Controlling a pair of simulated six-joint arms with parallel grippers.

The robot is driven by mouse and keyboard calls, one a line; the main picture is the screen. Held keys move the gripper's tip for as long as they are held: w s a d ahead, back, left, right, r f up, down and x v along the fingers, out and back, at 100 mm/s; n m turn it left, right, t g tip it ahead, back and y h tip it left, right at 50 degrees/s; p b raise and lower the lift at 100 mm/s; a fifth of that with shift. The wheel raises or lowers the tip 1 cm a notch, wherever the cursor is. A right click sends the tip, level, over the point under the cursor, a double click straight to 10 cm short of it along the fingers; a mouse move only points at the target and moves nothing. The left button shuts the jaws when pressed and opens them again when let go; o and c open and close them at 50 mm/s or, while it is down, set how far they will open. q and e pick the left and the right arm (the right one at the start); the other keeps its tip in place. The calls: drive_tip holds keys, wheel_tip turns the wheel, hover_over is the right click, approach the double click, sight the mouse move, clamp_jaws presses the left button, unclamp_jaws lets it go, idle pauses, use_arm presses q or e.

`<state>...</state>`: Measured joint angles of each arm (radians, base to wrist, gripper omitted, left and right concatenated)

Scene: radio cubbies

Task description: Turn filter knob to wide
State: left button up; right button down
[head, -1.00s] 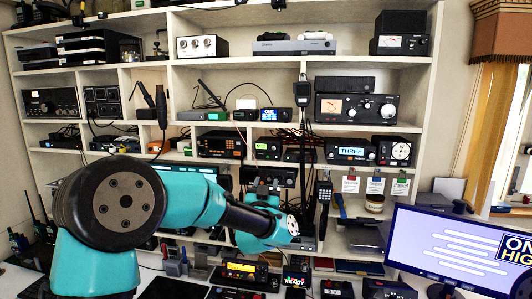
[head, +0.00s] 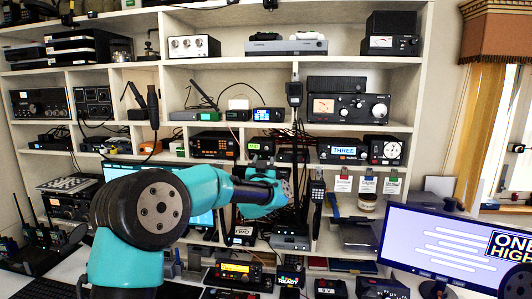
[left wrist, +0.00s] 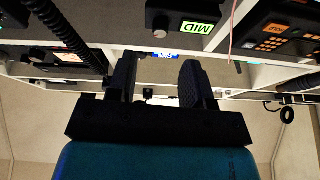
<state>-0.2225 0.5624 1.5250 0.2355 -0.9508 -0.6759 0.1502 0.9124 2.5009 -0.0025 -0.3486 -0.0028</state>
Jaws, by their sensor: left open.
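In the left wrist view, which is upside down, a small black box with a round dark knob (left wrist: 160,24) and a green display reading MID (left wrist: 197,28) is at the top. My left gripper (left wrist: 157,80) is open and empty, its two dark fingers pointing toward the shelf just short of the box. The knob lies beyond the fingertips, apart from them. In the head view my left gripper (head: 262,168) is partly hidden behind my teal wrist, in front of the middle shelf bay. My right gripper is not in view.
A black radio with an orange display (head: 217,146) stands left of the gripper, and a radio reading THREE (head: 343,151) stands to its right. A hand mic (head: 294,92) and cables hang close by. A monitor (head: 455,248) is at the lower right.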

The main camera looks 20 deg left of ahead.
sight(266, 149)
use_arm(q)
drive_tip(key=shift+x, duration=3.2)
clamp_jaws()
